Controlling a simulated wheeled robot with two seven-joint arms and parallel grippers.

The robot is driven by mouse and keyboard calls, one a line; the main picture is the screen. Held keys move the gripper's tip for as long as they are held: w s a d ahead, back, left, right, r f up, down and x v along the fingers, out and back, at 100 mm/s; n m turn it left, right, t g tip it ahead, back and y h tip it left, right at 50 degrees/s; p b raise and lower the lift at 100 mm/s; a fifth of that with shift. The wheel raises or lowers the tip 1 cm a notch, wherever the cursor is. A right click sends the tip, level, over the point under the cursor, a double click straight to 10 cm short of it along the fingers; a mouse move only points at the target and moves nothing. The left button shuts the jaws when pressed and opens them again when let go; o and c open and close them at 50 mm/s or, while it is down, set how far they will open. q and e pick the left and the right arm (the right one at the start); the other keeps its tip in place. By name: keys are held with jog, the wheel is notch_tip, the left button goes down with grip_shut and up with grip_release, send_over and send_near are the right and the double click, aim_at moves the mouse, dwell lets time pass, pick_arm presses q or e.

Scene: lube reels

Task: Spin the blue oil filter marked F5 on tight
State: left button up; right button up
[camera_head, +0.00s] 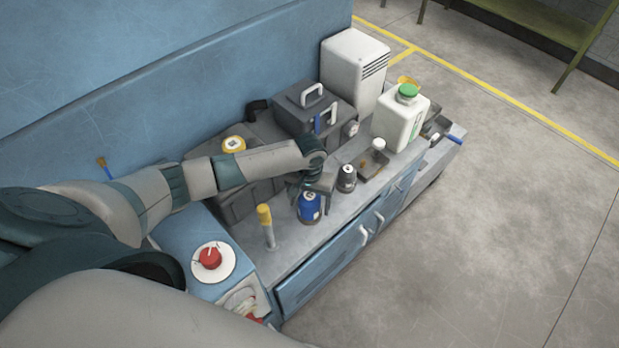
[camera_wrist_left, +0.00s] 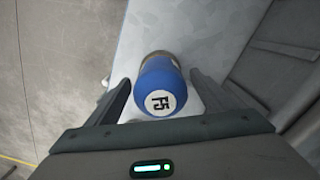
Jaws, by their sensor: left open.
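The blue oil filter (camera_head: 309,206) stands on the grey bench top in the head view, toward the bench's front edge. In the left wrist view the filter (camera_wrist_left: 161,87) shows a white round label marked F5 on its near end. My left gripper (camera_head: 318,186) is open just above and behind the filter in the head view. In the left wrist view the two fingers (camera_wrist_left: 160,90) lie on either side of the filter, with gaps beside it. What the filter sits on is mostly hidden. My right gripper does not show.
A dark canister (camera_head: 346,178) stands close to the right of the filter. A yellow-topped post (camera_head: 266,222) stands to the left. A red knob (camera_head: 210,256), a white jug with green cap (camera_head: 400,120) and a grey case (camera_head: 312,108) are also around. The floor in front is clear.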

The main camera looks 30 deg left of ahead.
pick_arm(q)
notch_tip(320, 180, up, 16)
jog(key=b, duration=0.2)
jog(key=shift+b, duration=0.4)
jog(key=shift+d+f, duration=0.1)
jog(key=shift+f, duration=0.05)
dwell(0.3)
